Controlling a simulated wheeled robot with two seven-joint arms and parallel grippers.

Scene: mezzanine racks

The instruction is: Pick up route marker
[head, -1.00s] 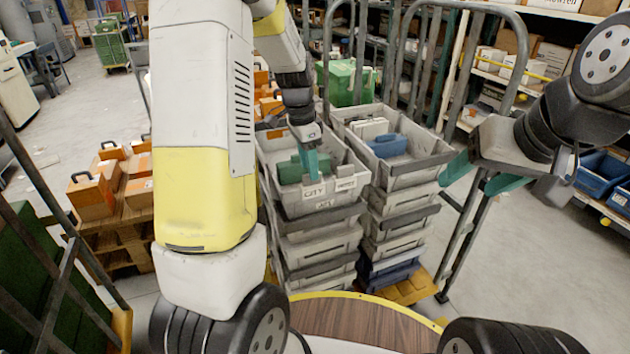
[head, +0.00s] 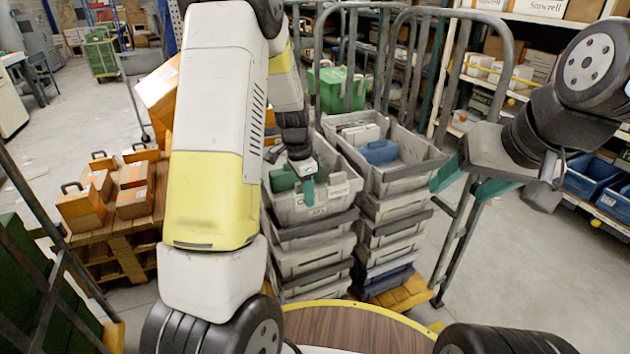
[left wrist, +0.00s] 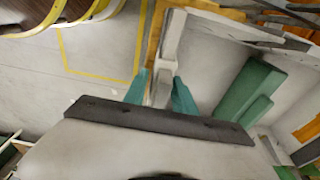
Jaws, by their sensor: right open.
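A green item (left wrist: 250,92) lies in the tote. My right gripper (head: 468,182) is open and empty, right of the tote stacks.
A second tote stack (head: 400,190) stands close on the right, its top tote holding a blue item (head: 379,152). Metal cart rails (head: 462,235) rise behind and beside it. Orange cases (head: 82,208) sit on a pallet at left. Floor at right is clear.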

